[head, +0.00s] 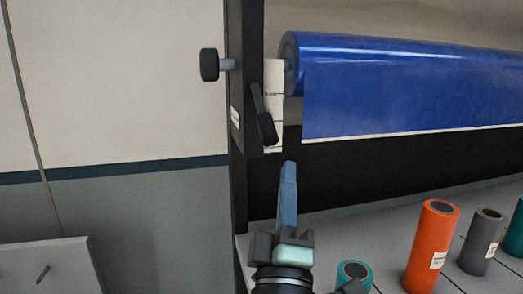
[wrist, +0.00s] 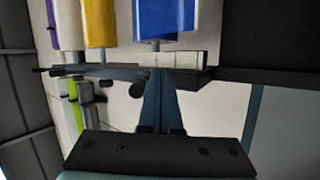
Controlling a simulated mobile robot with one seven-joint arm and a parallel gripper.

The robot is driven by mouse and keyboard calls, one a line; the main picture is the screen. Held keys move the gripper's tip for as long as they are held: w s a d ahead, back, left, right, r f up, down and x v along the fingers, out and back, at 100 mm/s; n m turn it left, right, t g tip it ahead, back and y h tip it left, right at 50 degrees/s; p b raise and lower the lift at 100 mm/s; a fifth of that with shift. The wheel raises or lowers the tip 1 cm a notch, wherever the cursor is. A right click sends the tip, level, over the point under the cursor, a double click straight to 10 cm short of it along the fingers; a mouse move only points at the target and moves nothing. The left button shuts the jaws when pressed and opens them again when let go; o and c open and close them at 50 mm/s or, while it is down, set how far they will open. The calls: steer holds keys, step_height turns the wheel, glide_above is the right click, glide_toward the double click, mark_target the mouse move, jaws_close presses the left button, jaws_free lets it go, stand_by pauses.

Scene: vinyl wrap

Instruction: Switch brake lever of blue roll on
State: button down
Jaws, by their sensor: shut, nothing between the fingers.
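The blue roll (head: 400,85) is mounted across the upper right of the head view, with a flap of film hanging down. It also shows at the top of the wrist view (wrist: 165,18). Its brake lever (head: 263,115) is black and hangs down on the dark upright post, its lower end tilted slightly right. My gripper (head: 288,165) is shut and empty, pointing up, with its blue fingertips just below and right of the lever's lower end. In the wrist view the fingertips (wrist: 158,73) overlap the post area; I cannot tell whether they touch anything.
The dark upright post (head: 240,190) stands left of the gripper, with a black knob (head: 209,65) sticking out left. An orange roll (head: 431,245) and a grey roll (head: 482,240) stand on the grey surface at lower right. A yellow roll (wrist: 95,22) shows in the wrist view.

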mark_target(262, 114)
steer(key=s+a+f+n+t+y, duration=0.1)
steer(key=f+n+y, duration=0.3)
steer(key=n, duration=0.7)
steer(key=s+a+f+n+t+y, duration=0.1)
steer(key=f+n+y, duration=0.3)
steer(key=n, duration=0.7)
steer(key=shift+a+t+p, duration=0.45)
steer(key=shift+a+t, duration=0.05)
steer(key=shift+a, duration=0.3)
steer(key=w+r+p, duration=0.4)
steer(key=r+p, duration=0.3)
steer(key=r, duration=0.3)
steer(key=shift+w+r, duration=0.3)
steer(key=shift+r, duration=0.1)
steer(key=shift+r+p, duration=0.15)
steer(key=shift+p, duration=0.5)
